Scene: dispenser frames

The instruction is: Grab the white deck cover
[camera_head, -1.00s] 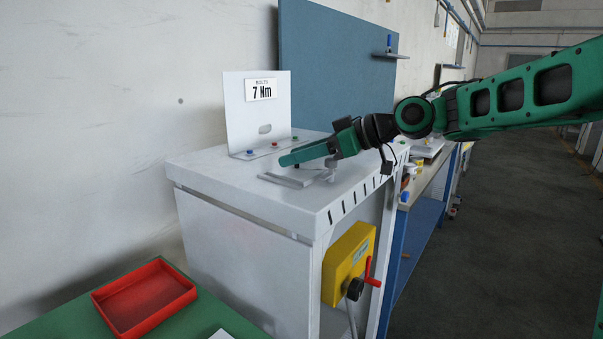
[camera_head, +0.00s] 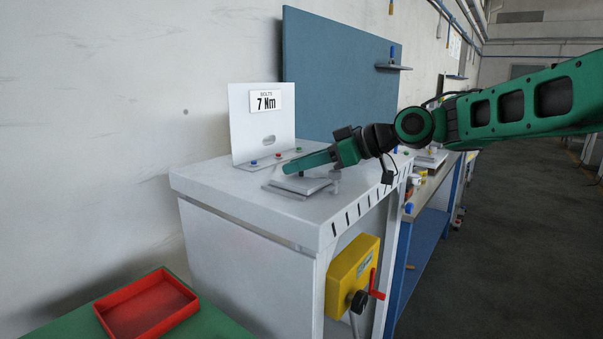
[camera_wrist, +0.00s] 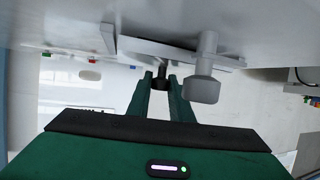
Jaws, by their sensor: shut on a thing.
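The white deck cover (camera_head: 307,186) is a thin pale plate on top of the white cabinet, and it looks raised and tilted above a flat base. My green gripper (camera_head: 287,169) reaches over it from the right. In the wrist view my gripper (camera_wrist: 160,82) has its two fingers closed on a small dark knob (camera_wrist: 160,70) at the cover (camera_wrist: 165,48). A grey post with a wide head (camera_wrist: 203,80) stands just right of the fingers. The fingers hide part of the cover in the head view.
An upright white panel reading "BOLTS 7 Nm" (camera_head: 250,130) with coloured buttons stands behind the cover. A yellow box with a red lever (camera_head: 352,272) is on the cabinet's side. A red tray (camera_head: 145,308) lies on a green surface at lower left.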

